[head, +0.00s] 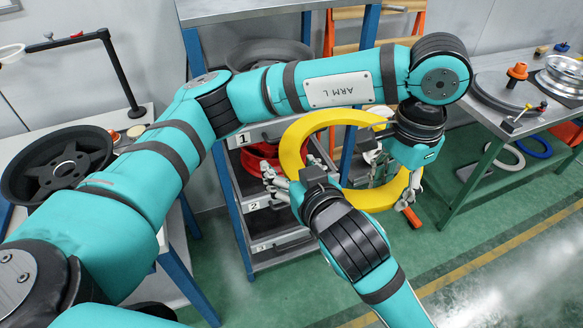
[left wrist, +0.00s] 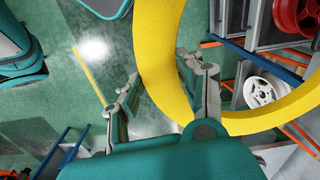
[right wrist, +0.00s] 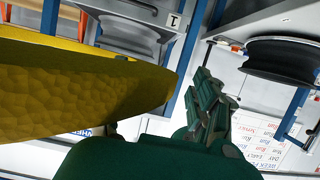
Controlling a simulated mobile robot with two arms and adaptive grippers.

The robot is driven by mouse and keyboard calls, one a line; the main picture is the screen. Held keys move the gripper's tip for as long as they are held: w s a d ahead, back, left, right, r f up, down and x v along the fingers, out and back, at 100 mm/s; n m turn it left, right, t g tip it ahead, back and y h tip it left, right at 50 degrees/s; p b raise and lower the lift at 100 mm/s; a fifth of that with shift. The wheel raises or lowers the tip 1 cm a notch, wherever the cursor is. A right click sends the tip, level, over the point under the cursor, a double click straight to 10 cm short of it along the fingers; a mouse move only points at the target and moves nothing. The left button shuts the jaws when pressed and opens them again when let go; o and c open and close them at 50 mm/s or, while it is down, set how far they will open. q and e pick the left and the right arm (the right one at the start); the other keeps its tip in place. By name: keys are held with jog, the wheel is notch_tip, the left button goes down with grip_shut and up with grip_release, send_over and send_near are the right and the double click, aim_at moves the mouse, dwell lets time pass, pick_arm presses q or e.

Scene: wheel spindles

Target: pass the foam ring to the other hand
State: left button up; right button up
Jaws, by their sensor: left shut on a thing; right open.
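The large yellow foam ring (head: 295,143) is held up in the middle of the head view. My left gripper (head: 390,178) is shut on the ring's right side; in the left wrist view its fingers (left wrist: 165,98) stand on either side of the yellow band (left wrist: 165,45). My right gripper (head: 290,180) is open at the ring's left side. In the right wrist view the ring (right wrist: 80,90) fills the left, with one finger (right wrist: 208,105) to its right; the other finger is mostly hidden. I cannot tell whether the right gripper touches the ring.
A blue-framed rack (head: 235,190) with numbered shelves and wheels stands close behind the ring. A black wheel (head: 62,165) lies on the left bench. Green floor is clear at lower right.

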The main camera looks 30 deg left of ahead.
jog(key=shift+s, duration=0.1)
jog(key=c, duration=1.3)
pick_arm(q)
jog(key=o, duration=1.1)
pick_arm(e)
grip_shut()
